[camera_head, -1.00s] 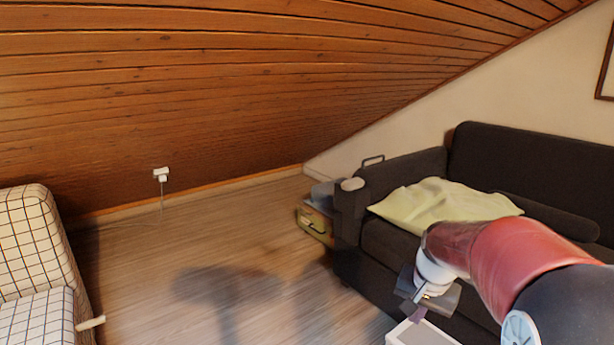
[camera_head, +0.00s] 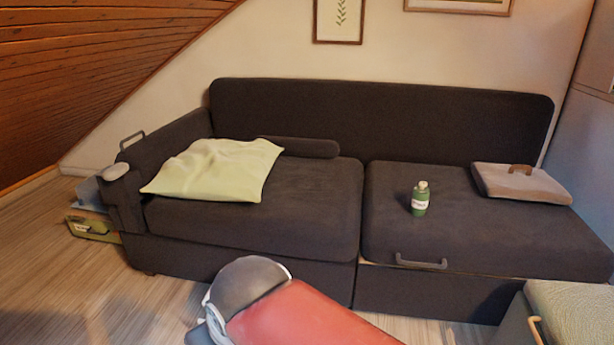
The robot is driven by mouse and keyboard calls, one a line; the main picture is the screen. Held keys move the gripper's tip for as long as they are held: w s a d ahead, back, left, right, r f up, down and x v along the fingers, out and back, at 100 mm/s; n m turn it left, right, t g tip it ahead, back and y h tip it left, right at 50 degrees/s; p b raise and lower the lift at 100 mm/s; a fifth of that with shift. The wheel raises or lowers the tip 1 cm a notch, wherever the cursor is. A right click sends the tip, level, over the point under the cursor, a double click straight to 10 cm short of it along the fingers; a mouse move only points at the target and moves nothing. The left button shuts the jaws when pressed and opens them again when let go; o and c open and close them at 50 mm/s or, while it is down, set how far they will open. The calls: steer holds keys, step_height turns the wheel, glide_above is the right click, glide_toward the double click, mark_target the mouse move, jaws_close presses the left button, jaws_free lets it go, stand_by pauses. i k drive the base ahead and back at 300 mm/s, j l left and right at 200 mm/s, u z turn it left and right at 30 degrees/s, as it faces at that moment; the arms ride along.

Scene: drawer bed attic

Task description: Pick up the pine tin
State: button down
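A small green container with a pale top and a white label (camera_head: 420,198) stands upright on the right seat of the dark sofa (camera_head: 300,255). It looks like the pine tin, but its label is too small to read. My red and grey arm crosses the bottom of the view, left of and nearer than the container. My gripper's fingers are below the picture edge, and nothing of mine touches the container.
A pale green pillow (camera_head: 215,170) and a dark bolster (camera_head: 298,147) lie on the left seat. A grey-brown case (camera_head: 522,184) lies at the right end. A handle (camera_head: 421,264) is on the seat's front edge. A patterned surface (camera_head: 575,310) fills the lower right corner.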

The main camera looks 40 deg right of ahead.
mark_target(420, 198)
steer(key=z, duration=2.15)
steer(key=i+l+u, duration=0.2)
steer(key=i+l, duration=0.15)
steer(key=i, duration=0.25)
steer(key=i+l+u, duration=0.15)
steer(key=i+l, duration=0.25)
steer(key=i, duration=0.2)
